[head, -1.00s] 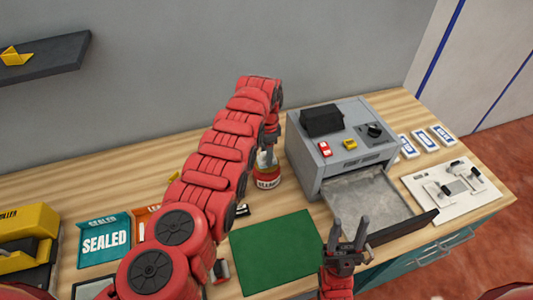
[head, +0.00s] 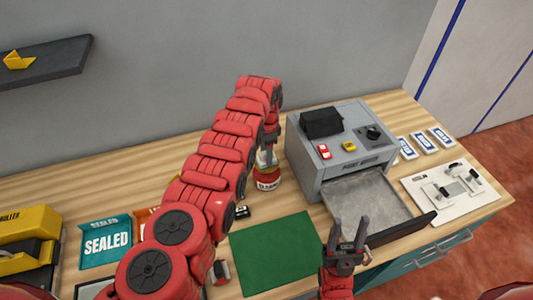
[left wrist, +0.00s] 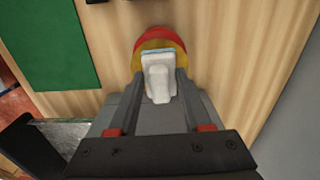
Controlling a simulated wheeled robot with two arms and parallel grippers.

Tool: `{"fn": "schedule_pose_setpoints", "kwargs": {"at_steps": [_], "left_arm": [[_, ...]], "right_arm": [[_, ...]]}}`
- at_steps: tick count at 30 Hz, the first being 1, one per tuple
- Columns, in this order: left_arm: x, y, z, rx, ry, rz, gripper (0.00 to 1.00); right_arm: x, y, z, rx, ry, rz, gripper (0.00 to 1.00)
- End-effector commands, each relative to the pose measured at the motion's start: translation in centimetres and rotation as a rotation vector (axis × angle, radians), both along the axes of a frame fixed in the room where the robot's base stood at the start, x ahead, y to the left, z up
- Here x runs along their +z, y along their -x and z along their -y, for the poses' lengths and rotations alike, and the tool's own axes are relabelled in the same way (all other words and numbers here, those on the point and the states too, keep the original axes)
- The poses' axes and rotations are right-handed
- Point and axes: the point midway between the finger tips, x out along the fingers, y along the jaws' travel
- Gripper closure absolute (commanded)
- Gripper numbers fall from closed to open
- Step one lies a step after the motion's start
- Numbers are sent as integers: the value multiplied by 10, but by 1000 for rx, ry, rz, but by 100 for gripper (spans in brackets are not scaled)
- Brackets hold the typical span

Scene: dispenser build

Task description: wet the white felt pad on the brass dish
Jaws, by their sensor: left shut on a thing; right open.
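My left gripper (head: 267,152) is shut on a small white piece with a pale blue edge (left wrist: 158,80), pointing down behind the bench front. A round red container with a yellow inside (left wrist: 160,38) lies directly beyond the fingertips in the left wrist view. In the head view this red container (head: 268,182) with a white label stands under the left gripper. Whether the white piece touches it I cannot tell. I cannot make out the brass dish or the white felt pad for certain; my left arm covers part of the bench. My right gripper (head: 347,235) is open and empty.
A grey machine (head: 345,150) with an open tray drawer (head: 368,195) stands right of the container. A green mat (head: 272,252) lies in front.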

Motion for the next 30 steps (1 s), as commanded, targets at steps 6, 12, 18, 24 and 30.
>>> {"fn": "schedule_pose_setpoints", "kwargs": {"at_steps": [6,12,18,24,30], "left_arm": [[24,0,1,-1,1,1,96],[41,0,0,-1,-1,-1,96],[56,-1,0,0,1,1,96],[55,0,0,-1,0,0,96],[55,0,0,-1,0,0,96]], "right_arm": [[22,0,0,0,0,0,50],[34,0,0,0,0,0,50],[42,0,0,0,0,0,50],[42,0,0,0,0,0,50],[42,0,0,0,0,0,50]]}}
